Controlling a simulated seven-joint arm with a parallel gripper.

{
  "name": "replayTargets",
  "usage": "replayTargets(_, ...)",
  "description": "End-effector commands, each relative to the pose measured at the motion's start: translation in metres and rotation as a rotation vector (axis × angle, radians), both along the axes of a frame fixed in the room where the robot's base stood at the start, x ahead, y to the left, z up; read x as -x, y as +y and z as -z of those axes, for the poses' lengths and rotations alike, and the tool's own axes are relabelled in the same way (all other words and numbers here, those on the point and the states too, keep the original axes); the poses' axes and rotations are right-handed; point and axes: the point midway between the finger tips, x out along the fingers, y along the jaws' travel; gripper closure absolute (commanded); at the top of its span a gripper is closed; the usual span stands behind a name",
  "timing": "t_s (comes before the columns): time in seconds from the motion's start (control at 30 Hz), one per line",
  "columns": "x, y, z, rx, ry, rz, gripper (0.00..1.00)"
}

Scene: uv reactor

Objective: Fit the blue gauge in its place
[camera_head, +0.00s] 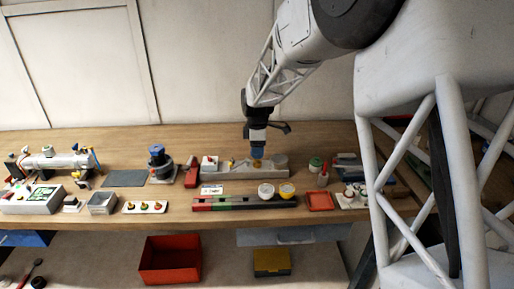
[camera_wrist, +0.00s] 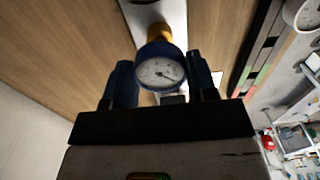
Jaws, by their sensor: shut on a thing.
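The blue gauge (camera_wrist: 160,73) has a round white dial with a dark needle and sits between the two blue fingers of my gripper (camera_wrist: 162,80) in the wrist view. My gripper is shut on it. In the head view my gripper (camera_head: 257,148) points down over a long grey block (camera_head: 278,161) at the back of the bench. A brass-yellow fitting (camera_wrist: 159,33) shows just beyond the gauge, in line with it, above the pale block. It also shows low under my gripper in the head view (camera_head: 256,163). I cannot tell whether the gauge touches the block.
A white box with a red button (camera_head: 209,162) stands left of the block. A red tray (camera_head: 320,201) is to the right.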

Motion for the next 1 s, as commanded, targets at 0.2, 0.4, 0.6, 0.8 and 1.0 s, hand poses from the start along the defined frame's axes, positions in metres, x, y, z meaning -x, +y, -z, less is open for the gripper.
replayTargets(0.2,0.000,0.000,0.004,0.000,0.000,0.000,0.69)
replayTargets(0.4,0.000,0.000,0.008,0.000,0.000,0.000,0.69)
replayTargets(0.6,0.000,0.000,0.011,0.000,0.000,0.000,0.69)
replayTargets(0.8,0.000,0.000,0.011,0.000,-0.001,0.000,0.25)
replayTargets(1.0,0.000,0.000,0.011,0.000,0.000,0.000,0.18)
